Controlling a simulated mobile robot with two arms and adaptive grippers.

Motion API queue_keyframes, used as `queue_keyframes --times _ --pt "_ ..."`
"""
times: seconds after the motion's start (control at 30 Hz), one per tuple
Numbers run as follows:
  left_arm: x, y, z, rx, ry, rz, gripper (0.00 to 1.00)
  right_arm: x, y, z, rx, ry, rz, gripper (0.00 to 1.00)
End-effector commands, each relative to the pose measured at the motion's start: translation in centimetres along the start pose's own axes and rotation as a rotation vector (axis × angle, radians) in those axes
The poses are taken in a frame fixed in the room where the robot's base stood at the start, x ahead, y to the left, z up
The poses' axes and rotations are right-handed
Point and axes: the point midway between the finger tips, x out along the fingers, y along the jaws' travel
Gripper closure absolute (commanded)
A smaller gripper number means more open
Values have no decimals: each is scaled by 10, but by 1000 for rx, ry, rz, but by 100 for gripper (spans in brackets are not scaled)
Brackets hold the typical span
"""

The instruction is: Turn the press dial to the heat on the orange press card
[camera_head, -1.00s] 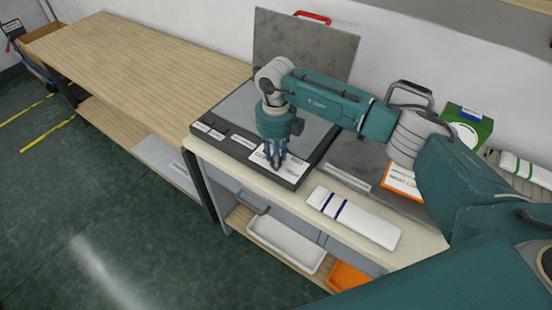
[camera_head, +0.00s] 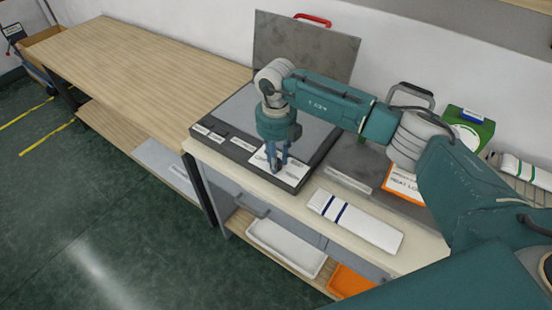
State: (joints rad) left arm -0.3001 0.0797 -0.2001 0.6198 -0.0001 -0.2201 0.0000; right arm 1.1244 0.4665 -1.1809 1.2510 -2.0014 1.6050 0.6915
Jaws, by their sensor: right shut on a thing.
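The press (camera_head: 233,155) lies open on the bench, with its grey lid (camera_head: 300,45) raised at the back. A white label plate (camera_head: 292,171) sits at the front right of its dark front strip. My right gripper (camera_head: 277,170) points straight down over this plate. It is shut on what appears to be the press dial, which the fingers hide, so I cannot read its setting. The orange press card (camera_head: 402,184) stands to the right, partly behind my right arm. Its text starts with "HEAT LO"; the rest is covered. My left gripper is out of view.
A folded white cloth with blue stripes (camera_head: 365,224) lies at the bench front. A second dark press (camera_head: 352,160) and a green box (camera_head: 470,127) are to the right. A white tray (camera_head: 287,248) and an orange tray (camera_head: 350,281) are below. The wooden table (camera_head: 140,60) is bare.

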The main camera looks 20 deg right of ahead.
Motion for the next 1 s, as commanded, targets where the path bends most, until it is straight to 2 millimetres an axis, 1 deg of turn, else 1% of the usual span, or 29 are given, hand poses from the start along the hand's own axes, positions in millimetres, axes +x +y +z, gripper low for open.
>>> queue_keyframes --times 0.03,0.1,0.37,0.47,0.57,0.8,0.9,1.0 --pt "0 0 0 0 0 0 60 0 0 0 0 -1 0 66" --pt "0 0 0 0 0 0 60 0 0 0 0 -1 0 53" --pt "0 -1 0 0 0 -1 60 0 0 0 -1 -1 0 53" --pt "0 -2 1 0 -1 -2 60 -5 0 1 0 -2 0 53" --pt "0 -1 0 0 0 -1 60 -17 0 2 0 -4 1 53" --pt "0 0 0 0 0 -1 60 -68 0 2 -1 -5 1 53" --pt "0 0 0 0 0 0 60 -88 0 1 0 -5 0 53" --pt "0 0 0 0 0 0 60 -103 0 1 -1 -3 0 53"
